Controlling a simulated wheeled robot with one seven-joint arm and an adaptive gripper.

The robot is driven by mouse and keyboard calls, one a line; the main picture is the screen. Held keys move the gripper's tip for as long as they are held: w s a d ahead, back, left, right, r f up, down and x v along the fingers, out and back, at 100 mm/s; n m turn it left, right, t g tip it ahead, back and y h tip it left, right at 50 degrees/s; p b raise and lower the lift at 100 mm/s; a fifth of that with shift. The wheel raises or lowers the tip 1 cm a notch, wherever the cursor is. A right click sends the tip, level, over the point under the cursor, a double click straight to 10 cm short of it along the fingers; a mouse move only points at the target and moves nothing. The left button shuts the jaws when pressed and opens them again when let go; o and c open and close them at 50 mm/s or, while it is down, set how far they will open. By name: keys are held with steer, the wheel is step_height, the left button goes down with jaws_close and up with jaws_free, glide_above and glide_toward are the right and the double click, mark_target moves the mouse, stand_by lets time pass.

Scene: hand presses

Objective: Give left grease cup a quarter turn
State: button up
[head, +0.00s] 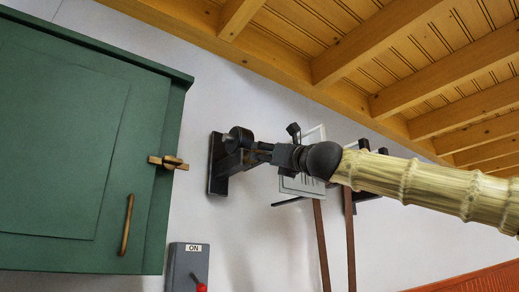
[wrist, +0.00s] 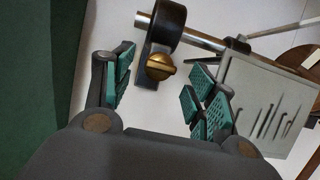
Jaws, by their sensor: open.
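The left grease cup (wrist: 160,67) is a small brass knob with a ridge across it. In the wrist view it sits on the front of a black bearing bracket (wrist: 167,22), which carries a steel shaft. My gripper (wrist: 163,82) is open, with one teal-padded finger on each side of the cup in the picture. Gaps show between the cup and both pads; I cannot tell how far the fingertips are from it in depth. In the head view my gripper (head: 262,151) is close to the wall bracket (head: 218,165), and the cup cannot be made out there.
A green cabinet (head: 75,140) with a wooden latch stands left of the bracket. A grey switch box (head: 188,265) marked ON is below. A framed sheet (wrist: 265,105) with tool pictures hangs close to the right finger. Wooden beams (head: 370,60) run overhead.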

mark_target(259, 151)
steer(key=shift+p+x, duration=0.8)
steer(key=shift+x, duration=1.35)
steer(key=c, duration=1)
